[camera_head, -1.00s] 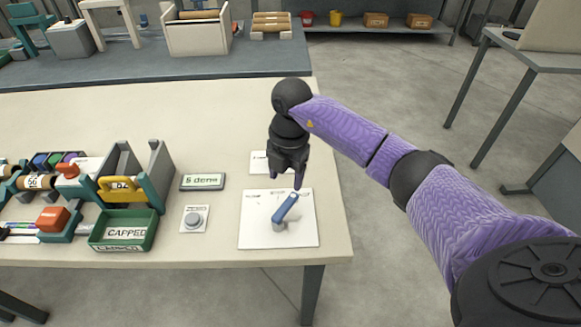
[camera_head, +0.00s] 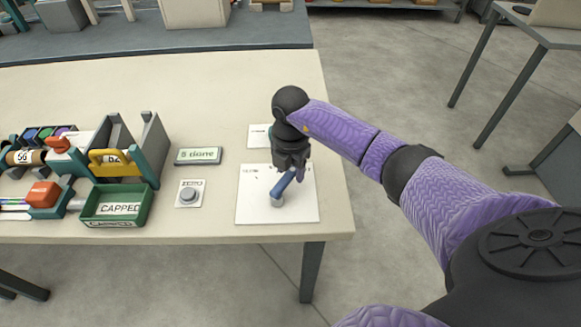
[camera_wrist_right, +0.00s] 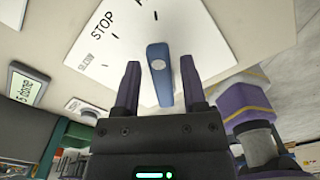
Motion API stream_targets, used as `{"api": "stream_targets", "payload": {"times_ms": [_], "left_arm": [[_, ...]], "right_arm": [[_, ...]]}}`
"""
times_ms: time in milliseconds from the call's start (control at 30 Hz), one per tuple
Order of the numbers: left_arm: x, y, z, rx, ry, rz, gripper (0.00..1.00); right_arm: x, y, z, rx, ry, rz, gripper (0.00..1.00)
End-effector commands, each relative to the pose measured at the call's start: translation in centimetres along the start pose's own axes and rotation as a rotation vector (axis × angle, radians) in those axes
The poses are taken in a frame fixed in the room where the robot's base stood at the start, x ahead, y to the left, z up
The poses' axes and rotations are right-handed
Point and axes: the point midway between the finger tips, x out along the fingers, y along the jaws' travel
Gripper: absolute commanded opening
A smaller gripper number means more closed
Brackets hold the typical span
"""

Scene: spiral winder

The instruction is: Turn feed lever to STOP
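The feed lever (camera_head: 284,186) is a blue handle on a grey pivot, on a white plate (camera_head: 300,211) on the table. In the right wrist view the lever (camera_wrist_right: 159,73) stands between my right gripper's two fingers (camera_wrist_right: 160,85), with a gap on each side. The plate there shows the word STOP (camera_wrist_right: 103,20), a SLOW mark and several ticks; the lever does not point at STOP. In the head view my right gripper (camera_head: 290,168) is over the lever's far end. My left gripper is not in view.
A round grey button on a plate (camera_head: 188,195) and a green display reading "5 done" (camera_head: 198,156) are left of the lever plate.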

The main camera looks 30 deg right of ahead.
Motion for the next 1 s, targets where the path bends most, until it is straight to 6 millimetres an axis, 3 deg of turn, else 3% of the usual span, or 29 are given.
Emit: {"api": "stream_targets", "payload": {"times_ms": [33,233,1000], "left_arm": [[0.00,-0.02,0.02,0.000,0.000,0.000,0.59],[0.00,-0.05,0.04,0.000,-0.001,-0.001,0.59],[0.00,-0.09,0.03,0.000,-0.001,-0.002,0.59]], "right_arm": [[-0.01,0.00,0.01,0.000,0.000,0.000,0.41],[-0.02,0.00,0.01,0.000,0.000,0.000,0.00],[-0.03,0.00,0.03,0.001,0.000,0.000,0.00]]}}
